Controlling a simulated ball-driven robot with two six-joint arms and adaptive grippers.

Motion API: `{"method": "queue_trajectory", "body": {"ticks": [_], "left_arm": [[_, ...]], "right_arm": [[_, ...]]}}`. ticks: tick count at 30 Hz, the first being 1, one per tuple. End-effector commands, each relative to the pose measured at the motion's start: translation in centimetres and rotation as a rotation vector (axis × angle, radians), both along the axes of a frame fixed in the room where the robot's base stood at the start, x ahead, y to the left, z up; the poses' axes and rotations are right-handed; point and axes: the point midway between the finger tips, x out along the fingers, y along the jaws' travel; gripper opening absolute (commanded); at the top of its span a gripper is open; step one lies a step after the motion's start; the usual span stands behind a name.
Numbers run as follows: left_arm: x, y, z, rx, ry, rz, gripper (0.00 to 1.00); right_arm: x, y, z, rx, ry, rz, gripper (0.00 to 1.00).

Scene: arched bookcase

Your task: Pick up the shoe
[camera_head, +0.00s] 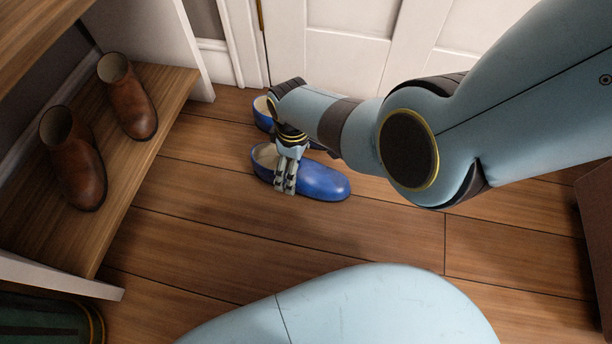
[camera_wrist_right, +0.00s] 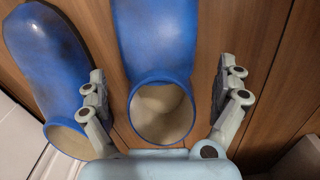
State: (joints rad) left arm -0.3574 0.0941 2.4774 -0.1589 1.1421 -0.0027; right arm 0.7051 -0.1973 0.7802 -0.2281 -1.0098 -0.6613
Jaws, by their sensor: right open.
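Two blue slip-on shoes with cream linings rest on the wooden floor by the white door. The nearer shoe (camera_head: 322,182) lies with its toe to the right in the head view. My right gripper (camera_head: 287,190) is over its heel end. In the right wrist view, the open jaws of my right gripper (camera_wrist_right: 168,100) stand on either side of this shoe (camera_wrist_right: 158,45), around its opening, with gaps showing. The other shoe (camera_head: 262,113) is farther back, mostly hidden by my arm; it shows at the left of the wrist view (camera_wrist_right: 45,60), beside the left finger. My left gripper is out of view.
A pair of brown boots (camera_head: 77,165) (camera_head: 130,100) stands on a wooden shelf (camera_head: 150,160) at the left. A white door (camera_head: 340,65) closes the back. A dark wooden piece (camera_head: 596,215) is at the right edge. The floor in front of the shoes is clear.

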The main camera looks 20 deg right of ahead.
Motion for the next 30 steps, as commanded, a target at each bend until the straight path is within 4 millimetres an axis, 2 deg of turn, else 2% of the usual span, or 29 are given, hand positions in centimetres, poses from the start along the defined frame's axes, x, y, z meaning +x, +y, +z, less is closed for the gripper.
{"method": "queue_trajectory", "body": {"ticks": [7,8,22,30], "left_arm": [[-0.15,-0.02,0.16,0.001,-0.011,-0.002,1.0],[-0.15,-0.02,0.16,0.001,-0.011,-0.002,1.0],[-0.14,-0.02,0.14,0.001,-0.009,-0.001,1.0],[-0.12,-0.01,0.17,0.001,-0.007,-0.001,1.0]], "right_arm": [[0.07,-0.01,0.03,0.0,-0.001,0.0,1.0],[0.07,-0.01,0.03,0.0,-0.001,0.0,0.97],[0.05,-0.02,0.02,-0.001,-0.001,0.0,0.36],[0.1,-0.01,0.1,-0.001,-0.002,0.0,0.36]]}}
